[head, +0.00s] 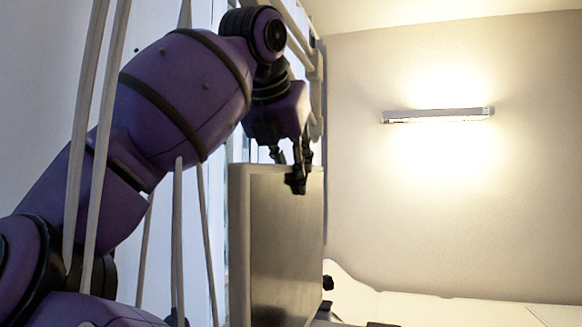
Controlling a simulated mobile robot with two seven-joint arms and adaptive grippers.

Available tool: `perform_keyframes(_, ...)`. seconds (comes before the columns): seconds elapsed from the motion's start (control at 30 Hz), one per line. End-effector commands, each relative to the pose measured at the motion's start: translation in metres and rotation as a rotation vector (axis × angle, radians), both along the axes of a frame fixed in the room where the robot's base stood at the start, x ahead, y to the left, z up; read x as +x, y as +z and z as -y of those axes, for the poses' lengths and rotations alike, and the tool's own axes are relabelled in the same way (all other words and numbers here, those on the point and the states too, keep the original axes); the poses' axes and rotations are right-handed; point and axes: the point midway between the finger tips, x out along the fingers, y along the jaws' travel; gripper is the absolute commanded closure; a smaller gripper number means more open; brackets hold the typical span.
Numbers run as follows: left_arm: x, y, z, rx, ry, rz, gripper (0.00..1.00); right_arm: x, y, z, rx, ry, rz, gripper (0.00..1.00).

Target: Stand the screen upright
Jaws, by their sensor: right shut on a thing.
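The screen (287,245) is a flat panel with a pale edge and a dull, dark metallic face. It stands close to upright in the lower middle of the head view, and its lower end is cut off by the picture's bottom edge. My right gripper (297,172), on the purple arm, points down at the screen's top edge. Its dark fingers are shut on the top of the screen, with one finger in front of the face. My left gripper does not show.
A lit wall lamp (438,115) is on the plain wall at the right. A pale surface (430,308) lies at the lower right. Several thin pale poles (92,150) stand at the left around my arm. Small dark parts (328,283) show beside the screen's right side.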

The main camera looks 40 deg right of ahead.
Motion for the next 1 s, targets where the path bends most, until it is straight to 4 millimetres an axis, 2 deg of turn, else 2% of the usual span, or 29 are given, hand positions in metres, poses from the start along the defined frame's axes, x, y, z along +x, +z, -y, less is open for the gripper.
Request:
perform_keyframes(0.07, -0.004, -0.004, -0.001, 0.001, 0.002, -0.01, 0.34, -0.002, 0.0, 0.001, 0.003, -0.008, 0.006, 1.0)
perform_keyframes(0.1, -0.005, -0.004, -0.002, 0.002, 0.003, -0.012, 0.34, -0.002, 0.0, 0.001, 0.003, -0.008, 0.006, 0.8)
perform_keyframes(0.23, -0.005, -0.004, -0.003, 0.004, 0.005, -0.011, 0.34, -0.001, 0.0, 0.001, 0.002, -0.006, 0.004, 0.63)
perform_keyframes(0.6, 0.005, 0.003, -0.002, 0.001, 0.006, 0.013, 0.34, -0.001, 0.003, -0.003, 0.0, -0.001, 0.002, 0.62)
perform_keyframes(1.0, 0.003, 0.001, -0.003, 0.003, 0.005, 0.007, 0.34, -0.022, 0.046, -0.04, 0.0, -0.002, 0.004, 0.62)
